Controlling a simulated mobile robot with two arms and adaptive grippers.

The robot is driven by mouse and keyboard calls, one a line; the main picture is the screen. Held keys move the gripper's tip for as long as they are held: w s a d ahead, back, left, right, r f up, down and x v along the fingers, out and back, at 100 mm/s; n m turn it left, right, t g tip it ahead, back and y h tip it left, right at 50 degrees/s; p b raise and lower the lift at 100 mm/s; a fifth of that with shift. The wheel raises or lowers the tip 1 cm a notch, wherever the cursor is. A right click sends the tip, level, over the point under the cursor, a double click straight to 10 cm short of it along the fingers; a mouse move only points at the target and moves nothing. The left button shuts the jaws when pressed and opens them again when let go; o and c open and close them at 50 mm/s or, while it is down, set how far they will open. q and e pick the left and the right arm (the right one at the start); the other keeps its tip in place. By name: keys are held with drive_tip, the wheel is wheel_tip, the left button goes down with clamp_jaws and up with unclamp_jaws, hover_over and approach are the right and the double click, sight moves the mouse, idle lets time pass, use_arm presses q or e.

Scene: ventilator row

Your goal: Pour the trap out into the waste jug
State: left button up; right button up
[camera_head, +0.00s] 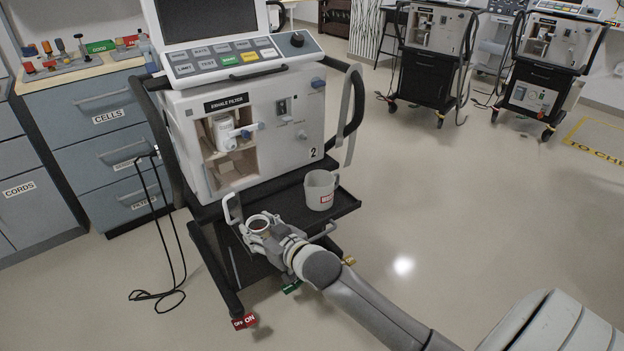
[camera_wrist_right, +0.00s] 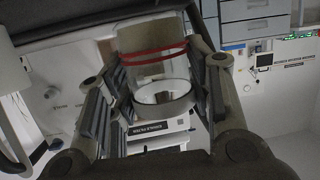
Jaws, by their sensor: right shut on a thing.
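My right gripper (camera_head: 262,231) is shut on the trap (camera_head: 258,224), a small cup whose round open mouth faces up in the head view. In the right wrist view the trap (camera_wrist_right: 155,68) is clear with a red band, between the fingers of my right gripper (camera_wrist_right: 160,100). What is inside it is hard to make out. The waste jug (camera_head: 320,189) is white with a red label and stands on the ventilator's black shelf. The trap is in front and left of the jug, apart from it. My left gripper is not in view.
The ventilator (camera_head: 245,135), marked 2, rises behind the shelf (camera_head: 345,204). A drawer cabinet (camera_head: 105,140) stands at its left, with a black cable hanging beside it. More ventilators (camera_head: 432,55) stand at the back right. The floor to the right is mostly clear.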

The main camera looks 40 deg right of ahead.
drive_tip(key=shift+m+h, duration=0.7)
drive_tip(key=w+d, duration=0.2)
drive_tip(key=d, duration=0.2)
drive_tip(key=w+d, duration=0.3)
drive_tip(key=d, duration=0.1)
drive_tip(key=w+d, duration=0.2)
drive_tip(key=d, duration=0.1)
drive_tip(key=shift+w+d+f, duration=0.1)
drive_tip(key=shift+w+d, duration=0.25)
drive_tip(key=shift+d, duration=0.05)
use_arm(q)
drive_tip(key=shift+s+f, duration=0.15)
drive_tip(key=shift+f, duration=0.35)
use_arm(e)
drive_tip(key=shift+w+d, duration=0.1)
drive_tip(key=shift+d, duration=0.15)
